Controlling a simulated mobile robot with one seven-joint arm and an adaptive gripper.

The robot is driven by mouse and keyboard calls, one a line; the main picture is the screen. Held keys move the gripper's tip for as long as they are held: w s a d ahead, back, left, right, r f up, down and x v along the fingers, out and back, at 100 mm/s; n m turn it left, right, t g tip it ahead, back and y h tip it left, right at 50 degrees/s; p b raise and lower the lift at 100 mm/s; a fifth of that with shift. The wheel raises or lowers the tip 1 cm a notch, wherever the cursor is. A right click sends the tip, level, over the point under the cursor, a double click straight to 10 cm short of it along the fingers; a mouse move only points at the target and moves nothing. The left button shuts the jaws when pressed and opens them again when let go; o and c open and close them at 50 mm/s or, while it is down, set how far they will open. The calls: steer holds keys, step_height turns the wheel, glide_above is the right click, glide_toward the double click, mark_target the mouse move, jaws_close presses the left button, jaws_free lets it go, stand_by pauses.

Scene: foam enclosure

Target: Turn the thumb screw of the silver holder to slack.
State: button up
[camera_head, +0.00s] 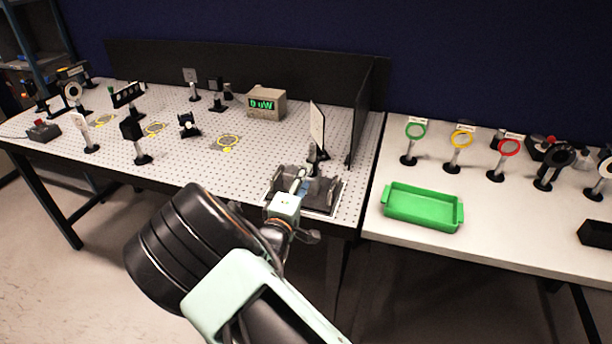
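My arm reaches up from the bottom of the picture to the front right of the perforated board. My gripper (302,184) is at a low, dark grey fixture (327,203) near the board's front edge. My wrist and arm cover part of this fixture. Small grey and silvery parts show around my fingers, but I cannot single out the silver holder or its thumb screw. I cannot tell whether the fingers touch anything or how far apart they are.
A white card (317,128) on a post stands just behind my gripper, beside a black upright panel (361,112). A display box (266,104) and several posts stand further left. On the right table are a green tray (422,207) and green, yellow and red rings (509,147) on posts.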

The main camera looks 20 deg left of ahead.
steer(key=s, duration=1)
